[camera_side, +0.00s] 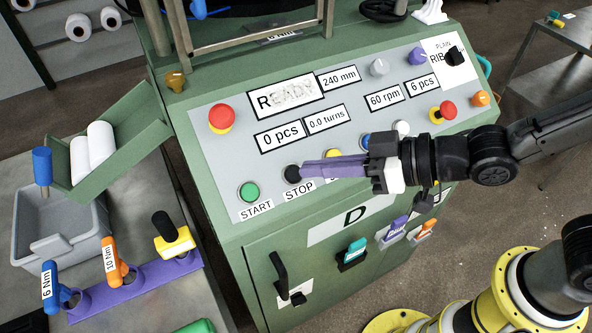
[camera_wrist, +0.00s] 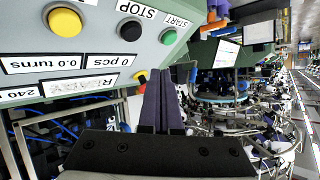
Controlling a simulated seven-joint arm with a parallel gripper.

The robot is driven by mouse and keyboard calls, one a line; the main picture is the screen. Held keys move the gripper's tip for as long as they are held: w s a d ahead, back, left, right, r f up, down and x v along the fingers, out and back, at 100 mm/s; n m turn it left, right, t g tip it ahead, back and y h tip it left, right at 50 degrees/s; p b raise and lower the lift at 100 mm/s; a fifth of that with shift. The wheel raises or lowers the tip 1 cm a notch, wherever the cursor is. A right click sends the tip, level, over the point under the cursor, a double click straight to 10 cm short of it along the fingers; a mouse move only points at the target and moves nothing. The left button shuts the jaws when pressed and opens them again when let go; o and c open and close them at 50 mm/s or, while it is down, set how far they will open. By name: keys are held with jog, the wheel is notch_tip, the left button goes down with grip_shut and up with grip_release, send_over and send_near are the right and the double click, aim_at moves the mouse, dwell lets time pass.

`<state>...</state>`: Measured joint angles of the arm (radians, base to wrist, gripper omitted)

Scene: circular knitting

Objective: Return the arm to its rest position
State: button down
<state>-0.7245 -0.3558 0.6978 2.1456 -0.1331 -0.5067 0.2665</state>
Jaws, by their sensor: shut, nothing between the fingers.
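My gripper (camera_side: 305,169) has two long purple fingers pressed together, with nothing between them. In the side view it reaches in from the right across the control panel (camera_side: 215,170), its tips overlapping the edge of the black STOP button (camera_side: 292,174). In the wrist view the shut fingers (camera_wrist: 160,78) point away from me, and the STOP button (camera_wrist: 130,31) is apart from the tips. The green START button (camera_side: 249,192) is left of the tips in the side view. My gripper covers part of the lower button row, including most of a yellow button.
A red emergency button (camera_side: 222,118) sits at the panel's upper left. Below the panel hang tagged tools (camera_side: 353,252) and a black door handle (camera_side: 279,268). At left are a grey bin (camera_side: 30,239), a green tray (camera_side: 130,135) and torque drivers (camera_side: 115,264). Floor shows at right.

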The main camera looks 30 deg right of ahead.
jog(key=w+d+r+m+t+h, duration=0.25)
jog(key=d+r, duration=0.35)
jog(key=d, duration=0.4)
jog(key=w+d+r+m+t+h, duration=0.1)
jog(key=d+r+m+t+h, duration=0.15)
jog(key=d+r, duration=0.6)
jog(key=s+d+f+m+g+h, duration=0.3)
jog(key=s+d+f+g+h, duration=0.15)
jog(key=s+d, duration=0.45)
jog(key=s+d+f+n+g, duration=0.1)
jog(key=s+f+g, duration=0.3)
jog(key=s, duration=0.5)
notch_tip(320, 180, down, 2)
jog(key=shift+d+f, duration=0.25)
jog(key=shift+d, duration=0.15)
